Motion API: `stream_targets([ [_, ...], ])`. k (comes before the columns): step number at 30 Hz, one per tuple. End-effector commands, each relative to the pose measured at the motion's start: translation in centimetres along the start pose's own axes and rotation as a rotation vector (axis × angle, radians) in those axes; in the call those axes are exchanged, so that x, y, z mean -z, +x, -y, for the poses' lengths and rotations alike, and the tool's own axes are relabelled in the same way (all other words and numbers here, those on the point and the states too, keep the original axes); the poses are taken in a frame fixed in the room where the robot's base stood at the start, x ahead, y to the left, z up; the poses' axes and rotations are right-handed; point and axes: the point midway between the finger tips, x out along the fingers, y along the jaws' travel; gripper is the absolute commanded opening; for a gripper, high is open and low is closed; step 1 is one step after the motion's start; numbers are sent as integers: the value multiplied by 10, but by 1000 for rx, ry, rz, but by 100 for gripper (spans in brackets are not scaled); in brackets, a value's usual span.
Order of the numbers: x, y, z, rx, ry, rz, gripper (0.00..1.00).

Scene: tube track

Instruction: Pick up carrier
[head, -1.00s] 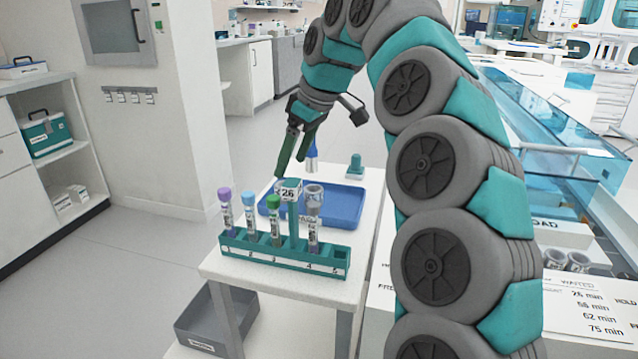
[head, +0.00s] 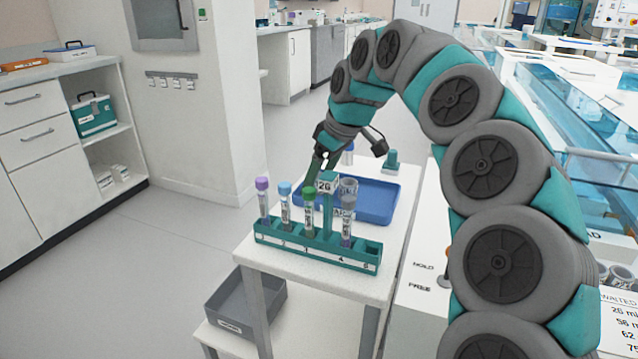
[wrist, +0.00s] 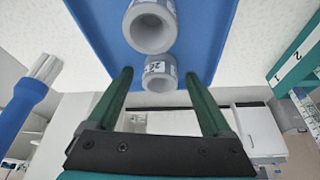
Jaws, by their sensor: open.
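Two grey ring-shaped carriers stand in the blue tray (head: 378,208). In the wrist view one carrier (wrist: 150,24) is at the top and another, labelled carrier (wrist: 160,74) is just below it. My gripper (wrist: 159,76) is open, with its two green fingertips left and right of the labelled carrier in the picture. I cannot tell whether they touch it. In the head view a grey carrier (head: 348,185) shows behind the tube rack. There my gripper (head: 318,168) points down over the tray's left part, its tips partly hidden by the rack's number block.
The teal rack (head: 318,247) holds several capped tubes at the table's front, near the tray; its rightmost slot is empty. A blue-handled item (wrist: 30,95) stands left in the wrist view. A teal stamp-like object (head: 391,162) stands behind the tray. A grey bin (head: 245,300) sits below.

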Motion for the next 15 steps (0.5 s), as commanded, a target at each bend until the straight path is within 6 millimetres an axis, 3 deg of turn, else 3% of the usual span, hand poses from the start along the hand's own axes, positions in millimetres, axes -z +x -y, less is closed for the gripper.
stream_targets([
  [4,0,0,0,0,0,0,82],
  [15,0,-1,0,0,1,0,40],
])
